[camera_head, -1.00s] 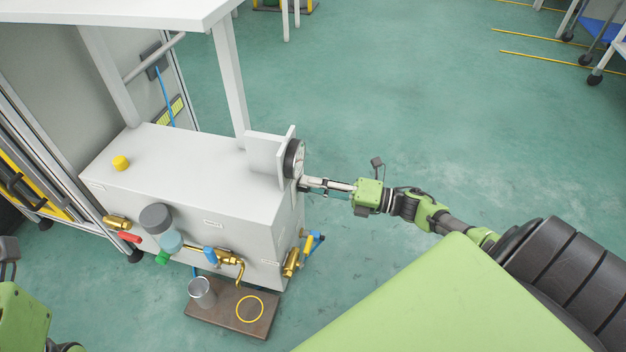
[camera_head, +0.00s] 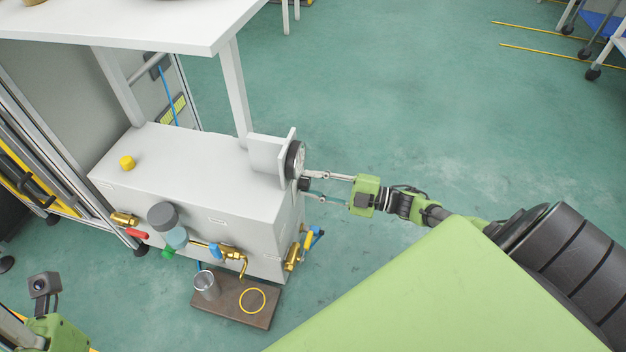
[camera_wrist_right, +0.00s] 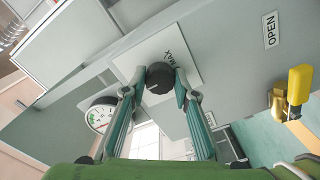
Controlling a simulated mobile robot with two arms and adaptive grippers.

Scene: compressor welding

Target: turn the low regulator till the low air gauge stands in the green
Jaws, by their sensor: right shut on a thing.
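The low regulator is a black round knob (camera_wrist_right: 159,78) on a white plate marked MAX in the right wrist view. In the head view the knob (camera_head: 304,184) sits on the side of the grey box. My right gripper (camera_head: 309,183) is shut on it, one finger on each side. The low air gauge (camera_wrist_right: 102,116) shows a white dial with a green band in the right wrist view; its needle is too small to read. In the head view the gauge (camera_head: 294,160) is edge-on. Only part of my left gripper's wrist shows at lower left; its fingers cannot be made out.
The grey box (camera_head: 180,172) has a yellow button (camera_head: 127,162) on top and brass valves along its front. A brown board (camera_head: 263,312) with a metal cup (camera_head: 206,286) and a yellow ring (camera_head: 252,301) lies below. A white tabletop (camera_head: 130,22) overhangs the box. Floor behind my right arm is clear.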

